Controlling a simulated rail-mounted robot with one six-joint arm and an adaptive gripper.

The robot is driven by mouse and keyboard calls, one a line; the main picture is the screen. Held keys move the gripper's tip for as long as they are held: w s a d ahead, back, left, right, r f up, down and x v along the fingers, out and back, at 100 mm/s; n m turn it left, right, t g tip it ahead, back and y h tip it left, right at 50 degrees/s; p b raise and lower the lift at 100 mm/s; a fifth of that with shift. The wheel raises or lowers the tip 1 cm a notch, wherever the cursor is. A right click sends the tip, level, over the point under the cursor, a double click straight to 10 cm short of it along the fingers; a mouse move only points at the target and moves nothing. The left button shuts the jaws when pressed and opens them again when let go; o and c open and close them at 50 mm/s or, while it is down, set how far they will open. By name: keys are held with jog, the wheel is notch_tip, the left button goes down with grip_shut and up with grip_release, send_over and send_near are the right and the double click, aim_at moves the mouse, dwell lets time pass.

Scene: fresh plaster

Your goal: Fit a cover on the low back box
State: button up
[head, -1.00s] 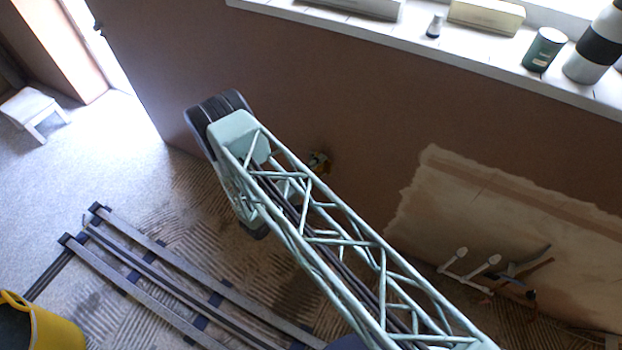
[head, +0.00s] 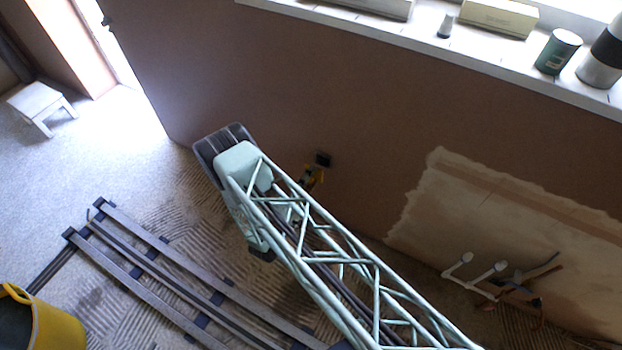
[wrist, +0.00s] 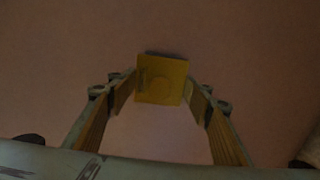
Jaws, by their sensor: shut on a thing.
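My gripper (wrist: 161,88) is shut on a yellow square cover (wrist: 158,68), which sits between the two fingertips in the wrist view. The cover faces the brown plaster wall. A dark strip just above the cover's top edge looks like the low back box (wrist: 166,54), mostly hidden behind the cover. In the head view the dark back box (head: 322,159) shows on the wall, just above and right of the yellow cover and my gripper (head: 311,176). My arm hides part of the gripper there. I cannot tell whether the cover touches the wall.
A white windowsill (head: 420,38) above carries a green tin (head: 558,52), a flask (head: 603,60) and boxes. A yellow bucket (head: 55,325) and a white stool (head: 38,103) stand left.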

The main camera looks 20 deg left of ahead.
jog(key=shift+w+d, duration=0.1)
jog(key=shift+w, duration=0.25)
jog(key=shift+w+d+b, duration=0.25)
jog(key=shift+w, duration=1.05)
jog(key=shift+w+d+b, duration=0.2)
jog(key=shift+w+b, duration=0.05)
jog(key=shift+w, duration=1)
jog(key=shift+w, duration=0.5)
jog(key=o, duration=0.8)
jog(key=shift+s, duration=0.2)
jog(key=shift+s+a+p, duration=0.1)
jog(key=shift+s+a, duration=0.1)
jog(key=shift+s, duration=0.9)
jog(key=shift+s+a+p, duration=0.1)
jog(key=shift+s+a, duration=0.05)
jog(key=shift+s, duration=0.9)
jog(key=shift+s+a+p, duration=0.1)
jog(key=shift+s+a, duration=0.1)
jog(key=shift+s, duration=0.9)
